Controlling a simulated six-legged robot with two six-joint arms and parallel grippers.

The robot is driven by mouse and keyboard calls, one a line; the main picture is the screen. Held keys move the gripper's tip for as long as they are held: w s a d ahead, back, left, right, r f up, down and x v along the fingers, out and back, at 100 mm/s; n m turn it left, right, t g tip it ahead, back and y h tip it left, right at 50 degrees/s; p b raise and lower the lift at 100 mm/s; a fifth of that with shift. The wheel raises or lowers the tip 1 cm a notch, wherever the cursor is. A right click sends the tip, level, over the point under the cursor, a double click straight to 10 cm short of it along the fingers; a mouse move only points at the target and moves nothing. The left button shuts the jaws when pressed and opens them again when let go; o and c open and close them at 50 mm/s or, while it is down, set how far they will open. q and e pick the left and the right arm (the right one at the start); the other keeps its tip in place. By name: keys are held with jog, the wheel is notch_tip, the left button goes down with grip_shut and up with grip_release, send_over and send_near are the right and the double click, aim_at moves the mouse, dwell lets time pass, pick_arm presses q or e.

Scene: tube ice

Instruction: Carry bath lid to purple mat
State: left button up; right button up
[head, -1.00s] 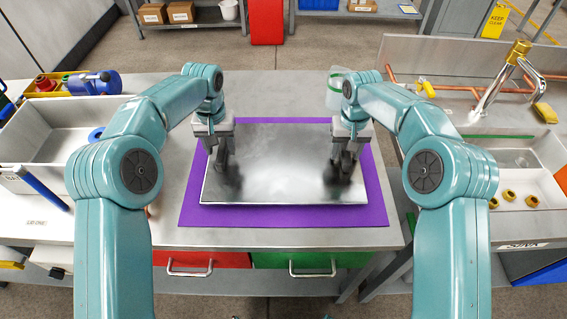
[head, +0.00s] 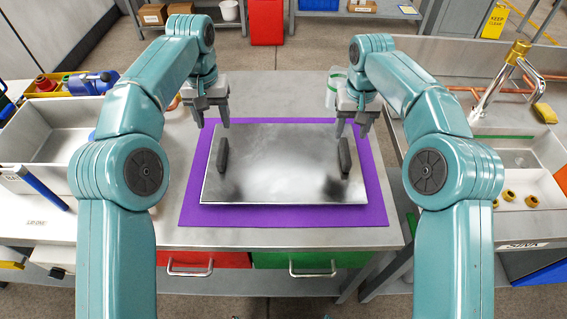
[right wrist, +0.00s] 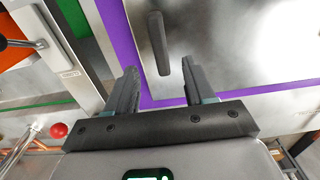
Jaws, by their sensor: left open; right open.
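The bath lid (head: 282,165) is a flat grey metal plate with a dark handle near each end. It lies on the purple mat (head: 285,217), whose border shows on every side. My left gripper (head: 213,118) is open and empty, above and behind the left handle (head: 223,155). My right gripper (head: 353,130) is open and empty, above and behind the right handle (head: 345,155). In the right wrist view the right gripper's fingers (right wrist: 160,88) are apart, and the handle (right wrist: 159,43) stands clear beyond them on the lid.
A grey bin (head: 40,170) stands at the left of the bench. A sink (head: 525,185) with several brass fittings and a tap (head: 505,75) is at the right. A clear container with a green band (head: 333,88) stands behind the right gripper. The bench's back middle is clear.

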jog(key=shift+r, duration=1.85)
jog(key=shift+s, duration=0.15)
